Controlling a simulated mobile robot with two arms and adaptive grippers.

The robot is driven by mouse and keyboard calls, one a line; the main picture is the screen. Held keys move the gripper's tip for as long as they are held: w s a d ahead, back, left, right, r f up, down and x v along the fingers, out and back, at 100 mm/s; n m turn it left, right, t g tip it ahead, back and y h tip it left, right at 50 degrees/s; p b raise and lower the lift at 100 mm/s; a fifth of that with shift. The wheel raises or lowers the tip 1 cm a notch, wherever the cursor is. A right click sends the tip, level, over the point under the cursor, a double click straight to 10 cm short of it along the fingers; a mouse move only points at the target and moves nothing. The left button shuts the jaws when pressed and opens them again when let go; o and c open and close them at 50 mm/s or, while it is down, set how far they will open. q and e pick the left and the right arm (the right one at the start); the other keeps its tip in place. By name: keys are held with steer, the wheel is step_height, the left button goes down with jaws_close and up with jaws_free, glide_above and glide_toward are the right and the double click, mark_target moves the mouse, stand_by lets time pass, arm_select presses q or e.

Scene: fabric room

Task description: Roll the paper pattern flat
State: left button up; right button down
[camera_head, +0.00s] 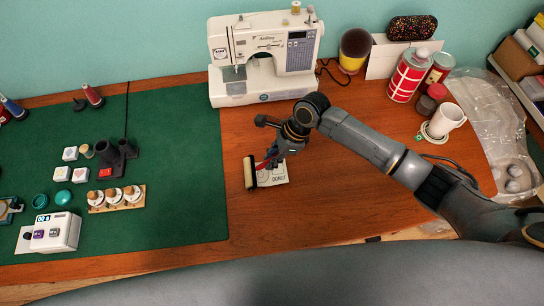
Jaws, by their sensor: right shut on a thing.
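The paper pattern (279,180) is a small pale sheet with dark print, lying on the wooden table right of the green mat. A roller with a cream cylinder (249,173) and a red handle (267,161) stands at the sheet's left edge. My right gripper (272,154) is shut on the roller's handle, above the sheet. The gripper and arm hide part of the sheet's upper side. I cannot tell whether the cylinder touches the paper. My left gripper is not in view.
A white sewing machine (262,55) stands behind the gripper. The green mat (185,170) at left holds blocks, knobs and a small white device (54,232). A white mug (445,121) and a red-and-white canister (408,75) stand at right. Bare wood lies in front of the paper.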

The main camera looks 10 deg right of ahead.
steer(key=shift+f, duration=0.3)
stand_by(0.4)
steer(key=shift+s+d+p, duration=0.1)
steer(key=shift+d+p, duration=0.45)
steer(key=shift+d, duration=0.4)
steer(key=shift+d+p, duration=0.1)
steer(key=shift+p, duration=0.2)
steer(key=shift+d+r+p, duration=0.1)
steer(key=shift+d+p, duration=0.45)
steer(key=shift+d, duration=0.25)
